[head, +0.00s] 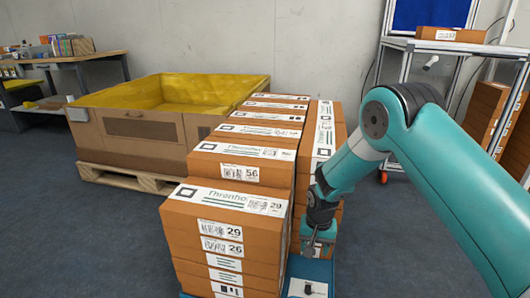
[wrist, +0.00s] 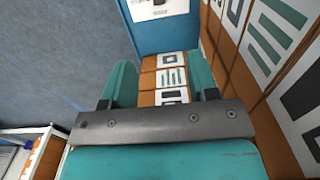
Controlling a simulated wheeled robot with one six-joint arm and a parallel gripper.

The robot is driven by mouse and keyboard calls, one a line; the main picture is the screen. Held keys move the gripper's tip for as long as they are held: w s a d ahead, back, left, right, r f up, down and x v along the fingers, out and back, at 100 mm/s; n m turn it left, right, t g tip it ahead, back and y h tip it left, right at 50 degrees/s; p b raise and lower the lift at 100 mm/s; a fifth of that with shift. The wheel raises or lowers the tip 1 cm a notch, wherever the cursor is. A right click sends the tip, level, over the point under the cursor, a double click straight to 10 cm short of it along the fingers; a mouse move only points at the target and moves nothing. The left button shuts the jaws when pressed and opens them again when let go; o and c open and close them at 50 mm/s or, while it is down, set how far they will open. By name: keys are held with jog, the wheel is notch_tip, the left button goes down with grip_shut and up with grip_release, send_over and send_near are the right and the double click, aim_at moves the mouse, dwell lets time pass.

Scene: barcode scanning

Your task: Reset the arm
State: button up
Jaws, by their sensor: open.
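My teal arm reaches in from the right side of the head view and bends down at its elbow. My gripper (head: 318,248) hangs beside the right side of the front box stack (head: 228,232), above a blue surface (head: 318,268). In the wrist view, the two teal fingers of my gripper (wrist: 160,82) stand apart. Labelled brown boxes (wrist: 160,62) show past the gap between them. Nothing is seen held. The fingertips are small and partly dark in the head view.
More labelled boxes (head: 265,130) stand stacked behind, close to my gripper. A yellow-lined crate (head: 140,128) sits on a wooden pallet (head: 125,178) at left. A metal rack (head: 455,47) with a box stands at back right. Open floor (head: 80,235) lies at front left.

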jog(key=s+a+r+n+y, duration=0.1)
jog(key=s+r, duration=0.1)
jog(key=r, duration=0.5)
jog(key=s+a+r+n, duration=0.2)
jog(key=s+r, duration=0.1)
jog(key=r, duration=0.5)
jog(key=s+r+n+y, duration=0.1)
jog(key=s+r+n, duration=0.2)
jog(key=s+r, duration=0.45)
jog(key=s+a+r+n+y, duration=0.15)
jog(key=s+r, duration=0.25)
jog(key=s, duration=0.6)
jog(key=s+d+r+n+y, duration=0.1)
jog(key=s+r+n, duration=0.2)
jog(key=s+r, duration=0.45)
notch_tip(320, 180, up, 35)
jog(key=p, duration=3.7)
jog(key=shift+s+a, duration=0.25)
jog(key=shift+s, duration=0.2)
jog(key=shift+h, duration=0.25)
